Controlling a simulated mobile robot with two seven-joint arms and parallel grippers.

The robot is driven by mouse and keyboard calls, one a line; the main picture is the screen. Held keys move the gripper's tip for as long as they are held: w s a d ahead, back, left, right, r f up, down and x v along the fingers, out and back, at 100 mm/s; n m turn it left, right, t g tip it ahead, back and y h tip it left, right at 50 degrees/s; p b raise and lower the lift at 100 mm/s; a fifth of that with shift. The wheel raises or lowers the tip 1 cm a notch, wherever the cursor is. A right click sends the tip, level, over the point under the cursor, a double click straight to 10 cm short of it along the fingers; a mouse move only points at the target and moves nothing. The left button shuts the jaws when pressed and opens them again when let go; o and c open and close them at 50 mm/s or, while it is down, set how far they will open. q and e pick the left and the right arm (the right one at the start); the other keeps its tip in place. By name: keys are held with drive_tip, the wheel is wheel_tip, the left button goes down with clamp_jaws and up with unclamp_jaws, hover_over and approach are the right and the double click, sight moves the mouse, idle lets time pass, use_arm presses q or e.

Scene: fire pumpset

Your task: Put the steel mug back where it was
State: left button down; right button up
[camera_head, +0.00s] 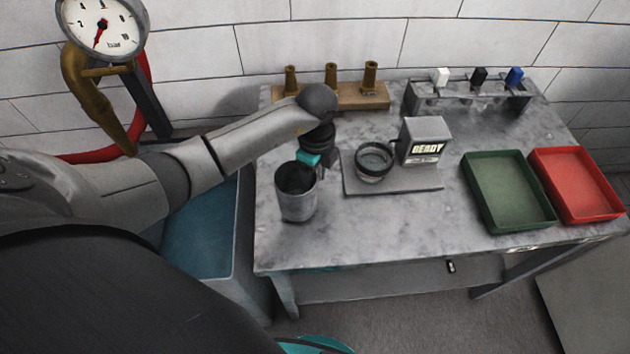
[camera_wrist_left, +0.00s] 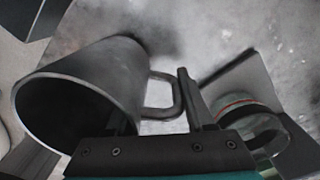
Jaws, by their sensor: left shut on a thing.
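The steel mug (camera_head: 297,205) is a grey metal cup, upright, at the left front part of the grey bench. I cannot tell whether its base touches the bench top. My left gripper (camera_head: 310,168) reaches over from the left and is shut on the mug at its handle side. In the left wrist view the mug (camera_wrist_left: 95,80) shows its dark open mouth, and its handle (camera_wrist_left: 163,93) is by the gripper fingers (camera_wrist_left: 155,115). The fingers hide part of the mug. My right gripper is not in view.
Right of the mug, a grey plate (camera_head: 420,183) holds a round glass vessel (camera_head: 374,164) beside a box (camera_head: 424,140) with a "READY" display. Brass fittings (camera_head: 331,75) stand behind on a wooden block. A green tray (camera_head: 508,190) and red tray (camera_head: 578,185) lie at right.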

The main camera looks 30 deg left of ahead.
use_arm(q)
drive_tip(key=shift+f, duration=0.55)
drive_tip(key=shift+f, duration=0.2)
drive_tip(key=shift+c, duration=1.3)
unclamp_jaws()
drive_tip(key=shift+r, duration=0.6)
drive_tip(key=r+p, duration=0.1)
drive_tip(key=r, duration=1)
drive_tip(key=shift+w+r+p, duration=0.15)
drive_tip(key=shift+w+p, duration=0.05)
drive_tip(key=shift+p, duration=0.1)
